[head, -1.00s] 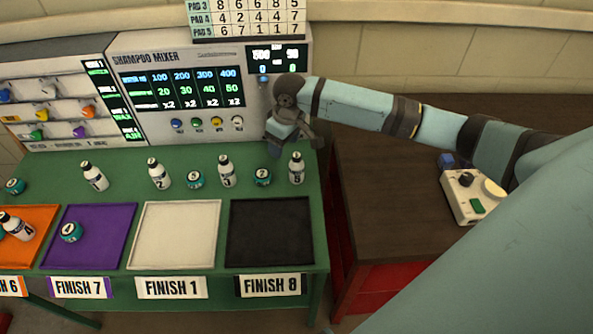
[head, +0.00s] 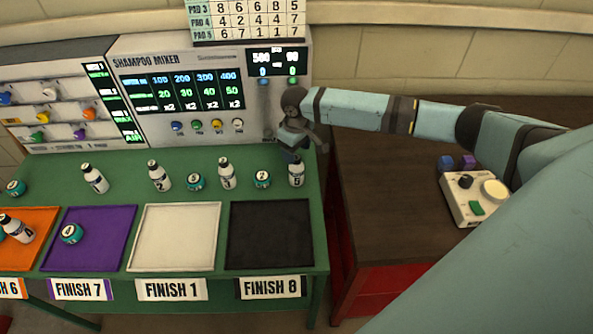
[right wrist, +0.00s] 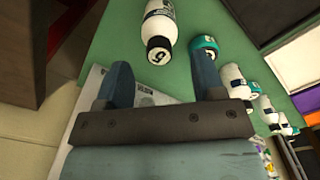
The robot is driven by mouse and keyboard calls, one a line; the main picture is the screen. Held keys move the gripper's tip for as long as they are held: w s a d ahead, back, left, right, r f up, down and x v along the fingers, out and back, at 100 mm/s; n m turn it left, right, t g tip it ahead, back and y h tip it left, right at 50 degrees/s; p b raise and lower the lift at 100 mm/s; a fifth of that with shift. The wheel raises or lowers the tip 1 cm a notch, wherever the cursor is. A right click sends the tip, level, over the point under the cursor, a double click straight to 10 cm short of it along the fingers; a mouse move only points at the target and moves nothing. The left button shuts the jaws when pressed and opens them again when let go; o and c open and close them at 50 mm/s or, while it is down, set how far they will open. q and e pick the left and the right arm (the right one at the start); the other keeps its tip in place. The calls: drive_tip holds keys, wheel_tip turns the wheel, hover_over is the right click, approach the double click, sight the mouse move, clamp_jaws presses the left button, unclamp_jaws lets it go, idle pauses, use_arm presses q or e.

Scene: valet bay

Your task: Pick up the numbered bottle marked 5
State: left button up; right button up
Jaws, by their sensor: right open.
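A white bottle with a dark label and dark cap (head: 296,174) stands upright at the right end of the green bench; its mark looks like a 5. It also shows in the right wrist view (right wrist: 159,28), beyond the fingertips, its cap toward them. My right gripper (head: 294,150) is just above and behind this bottle, partly overlapping its top in the head view. In the right wrist view its two fingers (right wrist: 162,76) are spread apart with nothing between them. I cannot see contact with the bottle. My left gripper is not in view.
A teal jar (head: 262,179) stands close left of the bottle, with another bottle (head: 226,173) further left. A black tray (head: 268,236) lies in front. The shampoo mixer (head: 190,85) stands behind. A brown table (head: 390,205) is to the right, past a gap.

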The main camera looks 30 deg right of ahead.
sight(297, 157)
wheel_tip(297, 157, down, 4)
drive_tip(key=shift+f, duration=0.1)
clamp_jaws()
idle(0.4)
